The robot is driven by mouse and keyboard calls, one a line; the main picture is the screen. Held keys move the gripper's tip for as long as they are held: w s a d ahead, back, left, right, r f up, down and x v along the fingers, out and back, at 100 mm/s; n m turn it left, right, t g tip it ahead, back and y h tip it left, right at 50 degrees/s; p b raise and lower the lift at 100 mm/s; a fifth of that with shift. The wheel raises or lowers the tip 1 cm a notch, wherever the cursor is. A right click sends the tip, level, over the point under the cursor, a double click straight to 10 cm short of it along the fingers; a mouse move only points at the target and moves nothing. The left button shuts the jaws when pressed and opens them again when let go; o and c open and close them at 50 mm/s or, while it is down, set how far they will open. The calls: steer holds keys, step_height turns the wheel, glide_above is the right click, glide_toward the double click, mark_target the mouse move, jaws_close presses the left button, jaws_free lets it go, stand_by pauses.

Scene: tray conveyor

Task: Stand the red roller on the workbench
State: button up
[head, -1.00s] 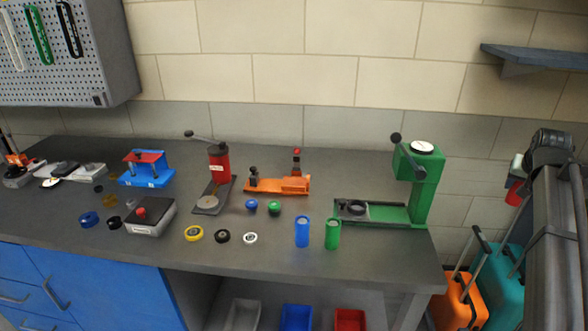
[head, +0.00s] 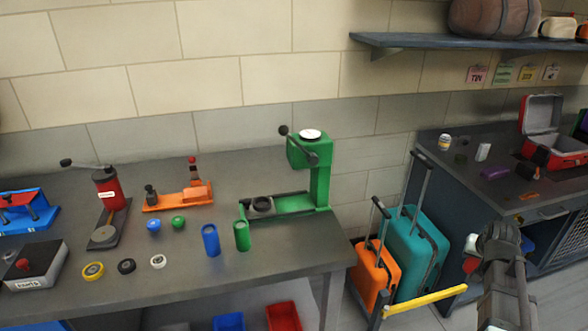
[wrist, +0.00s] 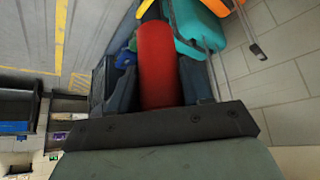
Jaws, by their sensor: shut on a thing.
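The red roller (wrist: 158,65) is between the two dark fingers of my gripper (wrist: 158,75) in the wrist view, and the gripper is shut on it. In the head view, a small part of the red roller (head: 471,266) shows beside my arm at the lower right. It is in the air, right of the suitcases and clear of the workbench. The workbench (head: 275,255) is the grey top at the left. A blue roller (head: 210,241) and a green roller (head: 241,236) stand upright near its front edge.
A green press (head: 318,180) stands at the bench's right end. Orange (head: 373,275) and teal (head: 415,250) suitcases stand on the floor between bench and arm. A second table (head: 460,185) is at the right. Bench space right of the green roller is clear.

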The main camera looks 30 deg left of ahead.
steer(key=s+d+f, duration=0.2)
steer(key=s+d, duration=0.1)
steer(key=d, duration=0.1)
steer(key=s+a+r+n+y, duration=0.15)
steer(key=a+r, duration=0.35)
steer(key=a, duration=0.9)
steer(key=s+a+r+n+g+y, duration=0.1)
steer(key=s+a+r+n, duration=0.3)
steer(key=a, duration=1)
steer(key=w+a+r+n+y, duration=0.1)
steer(key=a+r, duration=0.5)
steer(key=a, duration=0.8)
steer(key=s+a+r+n+g+y, duration=0.2)
steer(key=s+a+r+n+g, duration=0.2)
steer(key=n, duration=0.9)
steer(key=shift+s+a+g+y, duration=0.35)
steer(key=shift+s+a+g, duration=1.4)
steer(key=shift+s, duration=1.6)
steer(key=shift+a+t, duration=0.3)
steer(key=shift+t, duration=0.05)
steer(key=shift+f, duration=5)
steer(key=shift+f, duration=0.1)
